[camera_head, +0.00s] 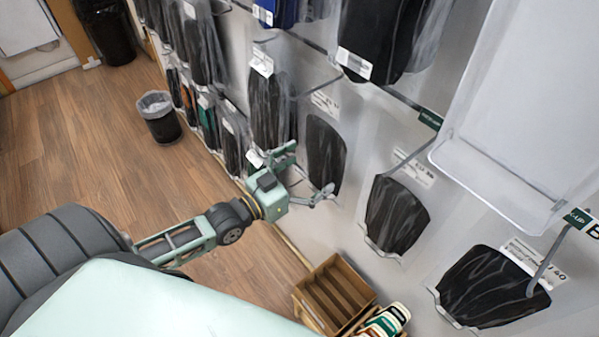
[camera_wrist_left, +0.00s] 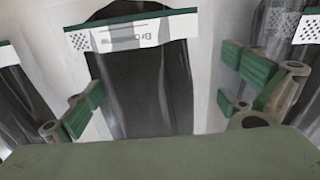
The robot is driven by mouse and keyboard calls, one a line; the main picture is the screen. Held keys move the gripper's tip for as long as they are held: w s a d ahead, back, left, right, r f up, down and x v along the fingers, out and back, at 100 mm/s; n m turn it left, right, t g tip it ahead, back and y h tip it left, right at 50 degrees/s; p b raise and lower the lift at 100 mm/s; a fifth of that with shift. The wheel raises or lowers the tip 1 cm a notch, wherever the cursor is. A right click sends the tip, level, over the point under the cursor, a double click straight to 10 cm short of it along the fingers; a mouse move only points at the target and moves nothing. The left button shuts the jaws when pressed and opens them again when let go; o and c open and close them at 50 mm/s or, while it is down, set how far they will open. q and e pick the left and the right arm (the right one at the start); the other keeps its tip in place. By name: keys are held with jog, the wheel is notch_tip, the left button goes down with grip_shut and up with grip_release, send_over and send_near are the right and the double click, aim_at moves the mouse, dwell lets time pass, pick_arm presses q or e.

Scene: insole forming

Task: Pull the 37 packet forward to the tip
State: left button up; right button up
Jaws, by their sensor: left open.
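My left gripper (camera_head: 307,173) is open in front of the wall of hanging packets. In the left wrist view its two green-padded fingers (camera_wrist_left: 165,97) stand on either side of a dark packet (camera_wrist_left: 150,90) in clear wrap, apart from each other. A white label with a green edge (camera_wrist_left: 130,33) crosses the packet's top. In the head view a dark packet (camera_head: 326,150) hangs just beyond the fingers. I cannot read the number 37 on any label, and I cannot tell whether the fingers touch the packet. My right gripper is not in view.
More dark packets (camera_head: 396,213) hang on hooks to the right and at the left (camera_head: 268,110). A clear panel (camera_head: 520,110) juts out at the upper right. A wooden crate (camera_head: 335,290) stands below. A bin (camera_head: 160,117) stands on open floor at the left.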

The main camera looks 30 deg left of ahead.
pick_arm(q)
jog(key=shift+w+d, duration=0.15)
jog(key=shift+w, duration=0.2)
jog(key=c, duration=1)
